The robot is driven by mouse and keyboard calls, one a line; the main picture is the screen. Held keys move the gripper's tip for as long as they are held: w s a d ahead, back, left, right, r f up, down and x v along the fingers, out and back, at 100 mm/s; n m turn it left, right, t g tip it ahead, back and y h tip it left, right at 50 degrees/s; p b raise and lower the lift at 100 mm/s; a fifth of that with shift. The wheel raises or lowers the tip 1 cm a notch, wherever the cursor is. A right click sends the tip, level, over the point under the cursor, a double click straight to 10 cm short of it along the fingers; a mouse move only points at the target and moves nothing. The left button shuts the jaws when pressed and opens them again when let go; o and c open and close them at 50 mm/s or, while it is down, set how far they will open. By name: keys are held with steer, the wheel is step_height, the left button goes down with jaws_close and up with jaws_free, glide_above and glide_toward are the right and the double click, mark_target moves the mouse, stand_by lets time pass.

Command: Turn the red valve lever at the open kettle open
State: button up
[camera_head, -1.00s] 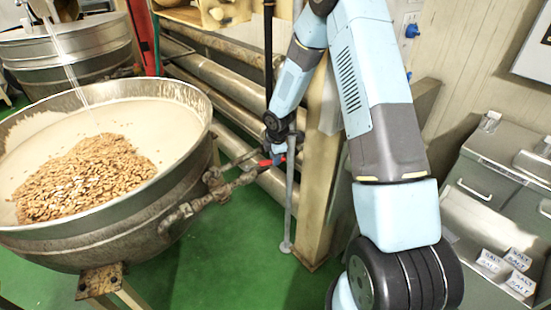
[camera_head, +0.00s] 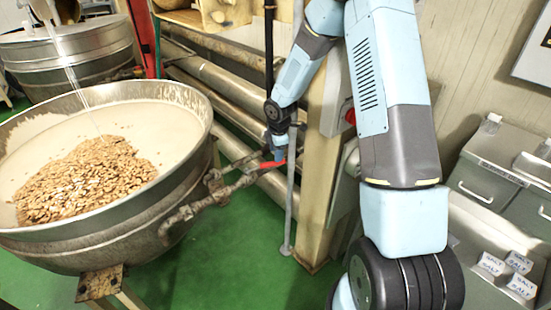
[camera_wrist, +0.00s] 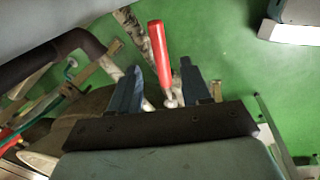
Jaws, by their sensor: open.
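The open kettle (camera_head: 95,225) stands at the left in the head view, a steel bowl holding a pale mass with a heap of nuts. A pipe with valve fittings runs from its right side. The red valve lever (camera_head: 273,163) shows at the end of this pipe, beside a grey post. In the wrist view the red lever (camera_wrist: 160,52) points up the picture. My gripper (camera_wrist: 160,85) is open, with one blue finger on each side of the lever's lower end. I cannot tell whether either finger touches it. In the head view my gripper (camera_head: 279,148) is at the lever.
A grey upright post (camera_head: 290,205) stands right beside the lever, and a beige column (camera_head: 322,170) behind it. Large pipes (camera_head: 215,78) run along the wall. Grey bins with salt packets (camera_head: 518,262) are at the right. Green floor (camera_head: 225,265) is free below the valve.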

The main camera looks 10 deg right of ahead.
step_height(320, 180, up, 8)
steer(key=s, duration=0.1)
steer(key=shift+s, duration=0.3)
steer(key=shift+d, duration=0.1)
steer(key=shift+c, duration=0.2)
